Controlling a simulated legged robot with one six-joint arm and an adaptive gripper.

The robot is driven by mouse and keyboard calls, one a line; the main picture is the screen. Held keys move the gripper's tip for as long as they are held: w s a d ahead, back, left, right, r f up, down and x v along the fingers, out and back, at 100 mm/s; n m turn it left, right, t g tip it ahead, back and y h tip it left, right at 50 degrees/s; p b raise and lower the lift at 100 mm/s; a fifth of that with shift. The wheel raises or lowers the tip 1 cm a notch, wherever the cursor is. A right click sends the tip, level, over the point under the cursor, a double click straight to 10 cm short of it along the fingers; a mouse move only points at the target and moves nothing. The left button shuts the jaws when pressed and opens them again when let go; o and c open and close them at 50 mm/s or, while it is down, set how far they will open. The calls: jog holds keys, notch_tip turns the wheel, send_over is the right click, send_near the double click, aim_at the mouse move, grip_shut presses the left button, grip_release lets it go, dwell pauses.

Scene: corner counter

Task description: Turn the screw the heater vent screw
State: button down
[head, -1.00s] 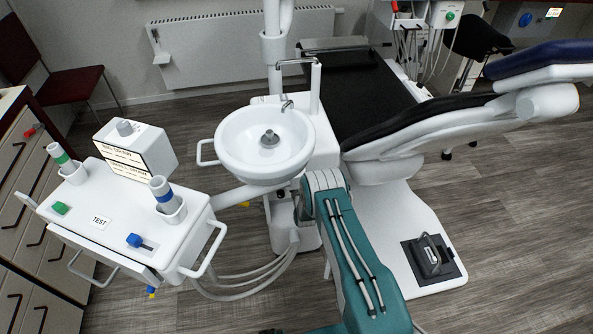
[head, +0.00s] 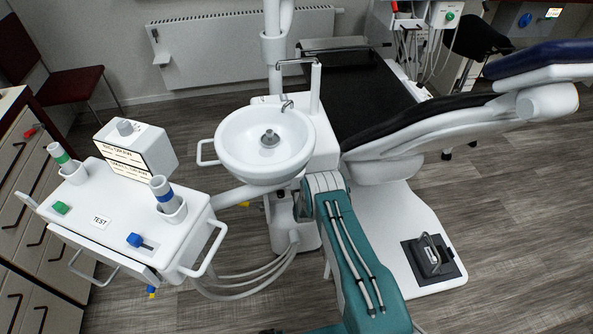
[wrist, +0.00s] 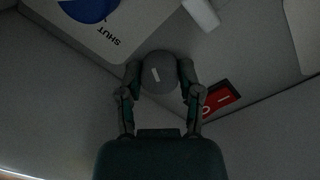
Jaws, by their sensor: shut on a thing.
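In the wrist view my gripper (wrist: 159,82) is shut on a round grey knob (wrist: 157,69) with a short, slightly tilted white mark on its face. One finger sits at each side of it. The knob stands out from a grey surface; whether it is the heater vent screw I cannot tell. In the head view a white radiator (head: 245,45) hangs on the back wall, with a small white fitting (head: 160,48) at its left end. My gripper is not visible in the head view; only my teal arm shows there.
The wrist view shows a red switch (wrist: 221,98) close right of the gripper and a blue part (wrist: 88,9) beside a "SHUT" label. In the head view a white basin (head: 265,145), an instrument cart (head: 120,222) and a dental chair (head: 420,130) stand around my arm. Open floor lies at right.

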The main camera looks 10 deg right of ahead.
jog(key=shift+a+f+n, duration=0.1)
jog(key=shift+n, duration=0.2)
jog(key=n, duration=0.5)
jog(key=shift+n, duration=0.4)
jog(key=n, duration=0.6)
jog(key=shift+s+f+y, duration=0.15)
jog(key=shift+y, duration=0.15)
jog(key=shift+c, duration=1.3)
grip_release()
jog(key=shift+a+f, duration=0.1)
jog(key=shift+r, duration=0.25)
